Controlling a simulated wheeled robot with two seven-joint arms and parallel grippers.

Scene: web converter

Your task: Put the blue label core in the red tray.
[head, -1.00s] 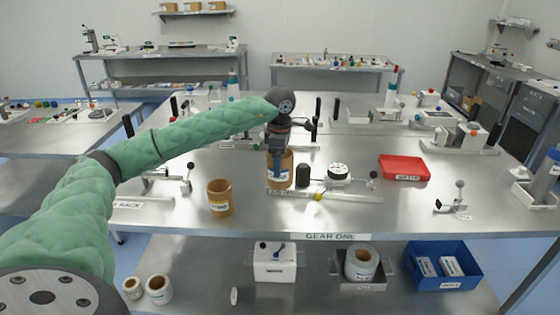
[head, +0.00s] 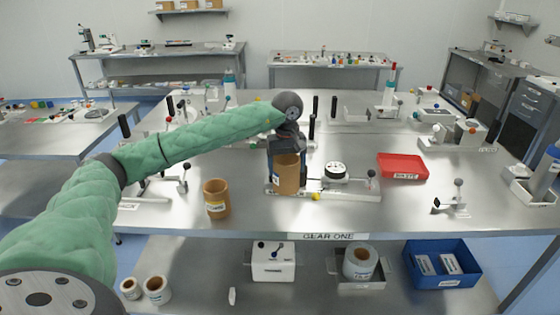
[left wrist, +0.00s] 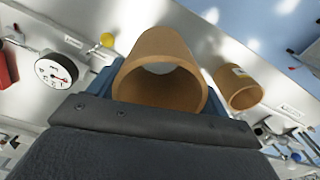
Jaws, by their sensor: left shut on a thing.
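My left gripper (head: 287,147) is shut on a brown cardboard core (head: 289,178) near the middle of the table in the head view. A sliver of blue and white label shows at its left edge. In the left wrist view this core (left wrist: 160,48) sits between the fingers, its open end towards the camera. Whether it touches the fixture under it is hard to tell. The red tray (head: 402,174) lies flat to the right and looks empty, with a white label on its front. My right gripper is not in view.
Another brown core (head: 217,199) with a yellow label stands to the left; it also shows in the left wrist view (left wrist: 238,88). A round dial gauge (head: 335,170) lies between the held core and the tray. A ball-topped lever (head: 458,187) stands right, nearer the front edge.

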